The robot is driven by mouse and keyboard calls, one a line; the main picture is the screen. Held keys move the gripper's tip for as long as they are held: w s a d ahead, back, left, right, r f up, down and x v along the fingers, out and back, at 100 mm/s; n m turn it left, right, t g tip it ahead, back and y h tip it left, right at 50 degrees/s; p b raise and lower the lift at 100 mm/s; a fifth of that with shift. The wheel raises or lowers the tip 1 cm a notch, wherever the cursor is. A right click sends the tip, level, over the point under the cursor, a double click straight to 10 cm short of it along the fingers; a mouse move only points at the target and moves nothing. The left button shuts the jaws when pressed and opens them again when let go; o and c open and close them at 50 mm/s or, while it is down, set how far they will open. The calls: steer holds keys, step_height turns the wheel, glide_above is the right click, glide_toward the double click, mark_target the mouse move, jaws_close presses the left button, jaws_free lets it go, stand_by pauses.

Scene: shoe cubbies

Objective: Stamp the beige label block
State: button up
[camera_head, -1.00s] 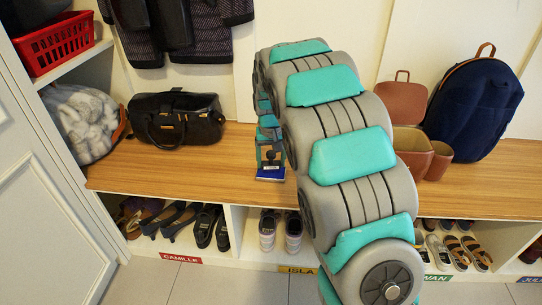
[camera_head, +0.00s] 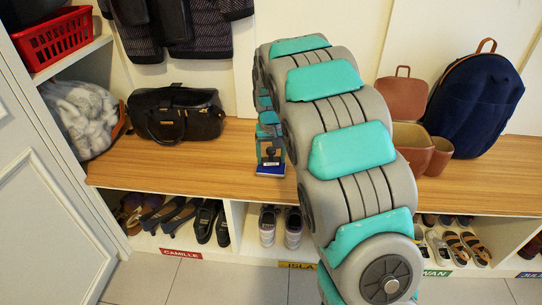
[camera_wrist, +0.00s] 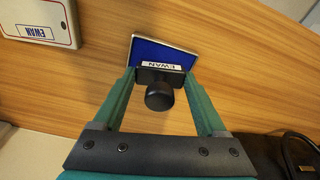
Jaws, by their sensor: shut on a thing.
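The beige label block (camera_wrist: 58,12) lies on the wooden bench top at the upper left of the wrist view, with a label reading EWAN. In the head view it does not show; my arm covers part of the bench. A black stamp (camera_wrist: 160,96) with a round knob and an EWAN label stands at a blue ink pad (camera_wrist: 150,50); I cannot tell if its face touches the pad. The pad also shows in the head view (camera_head: 270,170). My gripper (camera_wrist: 159,75) has its fingers on either side of the stamp's base, shut on it.
A black bag (camera_head: 177,115) and a white sack (camera_head: 82,120) are at the bench's left. Brown bags (camera_head: 403,100) and a navy backpack (camera_head: 474,105) stand at the right. Shoe cubbies with name labels lie below. The bench (camera_head: 190,165) between black bag and pad is clear.

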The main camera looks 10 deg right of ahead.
steer(key=shift+f, duration=0.5)
stand_by(1.2)
steer(key=shift+r+p, duration=0.85)
steer(key=shift+r, duration=2.7)
